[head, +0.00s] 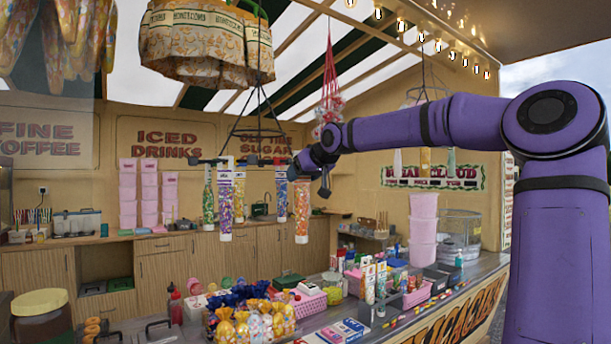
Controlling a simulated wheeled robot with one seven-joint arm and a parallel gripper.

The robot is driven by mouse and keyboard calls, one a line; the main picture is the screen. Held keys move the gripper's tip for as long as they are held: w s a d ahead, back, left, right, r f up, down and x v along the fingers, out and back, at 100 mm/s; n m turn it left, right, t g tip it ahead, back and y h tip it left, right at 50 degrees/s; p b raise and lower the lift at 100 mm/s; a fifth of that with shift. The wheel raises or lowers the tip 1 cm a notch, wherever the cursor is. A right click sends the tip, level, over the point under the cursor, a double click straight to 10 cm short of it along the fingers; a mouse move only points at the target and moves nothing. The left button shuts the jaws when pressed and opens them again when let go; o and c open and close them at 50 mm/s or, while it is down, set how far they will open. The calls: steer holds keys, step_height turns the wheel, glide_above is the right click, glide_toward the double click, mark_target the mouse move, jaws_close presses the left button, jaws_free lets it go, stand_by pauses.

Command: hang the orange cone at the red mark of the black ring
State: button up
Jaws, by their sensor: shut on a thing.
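The orange cone (302,213) is a long clear bag of orange sweets, hanging upright with its top at my gripper (307,175). My gripper is shut on the top of this cone, at the right side of the black ring (232,161). The ring hangs level from thin black rods in the middle of the head view. I cannot make out the red mark. Whether the orange cone touches the ring is unclear.
Below, the counter (405,325) is crowded with wrapped sweets (250,322), boxes and a pink basket (308,305).

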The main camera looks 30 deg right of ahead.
steer(key=shift+w+a, duration=0.1)
steer(key=shift+w, duration=2.8)
steer(key=shift+w+a, duration=0.1)
steer(key=shift+w, duration=0.9)
